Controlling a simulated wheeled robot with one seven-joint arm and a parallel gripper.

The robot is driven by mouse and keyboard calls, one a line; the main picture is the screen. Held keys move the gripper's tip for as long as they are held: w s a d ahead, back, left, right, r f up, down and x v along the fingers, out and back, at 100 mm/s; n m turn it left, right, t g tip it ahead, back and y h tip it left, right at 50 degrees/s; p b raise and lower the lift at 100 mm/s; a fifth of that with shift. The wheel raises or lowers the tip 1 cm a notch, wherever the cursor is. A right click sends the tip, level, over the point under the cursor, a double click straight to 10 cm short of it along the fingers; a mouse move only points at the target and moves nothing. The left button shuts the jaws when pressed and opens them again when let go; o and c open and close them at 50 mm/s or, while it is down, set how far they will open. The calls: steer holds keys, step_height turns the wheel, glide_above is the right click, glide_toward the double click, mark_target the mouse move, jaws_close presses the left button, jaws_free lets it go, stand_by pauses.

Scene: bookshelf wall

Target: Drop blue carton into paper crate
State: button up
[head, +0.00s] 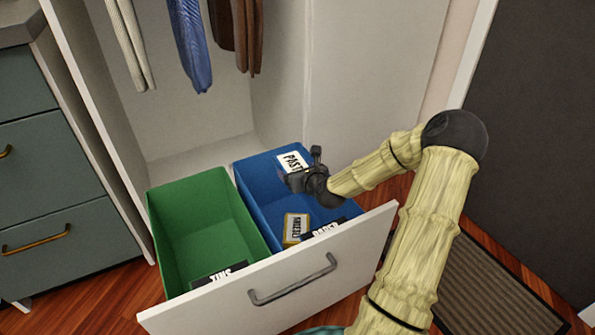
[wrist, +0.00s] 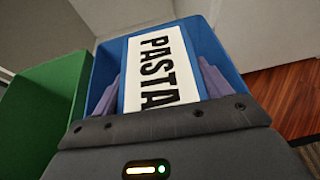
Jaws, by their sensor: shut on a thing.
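The blue carton (wrist: 160,70) has a white label reading PASTA and sits between the two fingers of my gripper (wrist: 160,92) in the wrist view. My gripper (head: 303,176) is shut on it. In the head view the carton (head: 292,161) is at the back part of the blue crate (head: 262,208), partly hidden by my gripper. Its blue blends with the crate, so its height over the crate floor is hard to tell. The blue crate's front label is mostly hidden and I cannot read it fully.
A green crate (head: 190,215) labelled TINS stands left of the blue one in an open white drawer (head: 290,290). A yellowish box (head: 295,228) with a white label lies in the blue crate. Clothes (head: 192,45) hang behind. A teal cabinet (head: 55,170) stands at left.

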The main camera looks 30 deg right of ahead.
steer(key=shift+s+f+b, duration=0.1)
steer(key=shift+f+b, duration=0.85)
steer(key=shift+f, duration=0.3)
steer(key=o, duration=1)
steer(key=shift+s+r+p, duration=0.35)
steer(key=shift+s+p, duration=0.05)
steer(key=shift+p, duration=0.1)
steer(key=p+v, duration=0.6)
steer(key=v, duration=0.5)
steer(key=shift+f+p, duration=0.1)
steer(key=shift+p, duration=0.25)
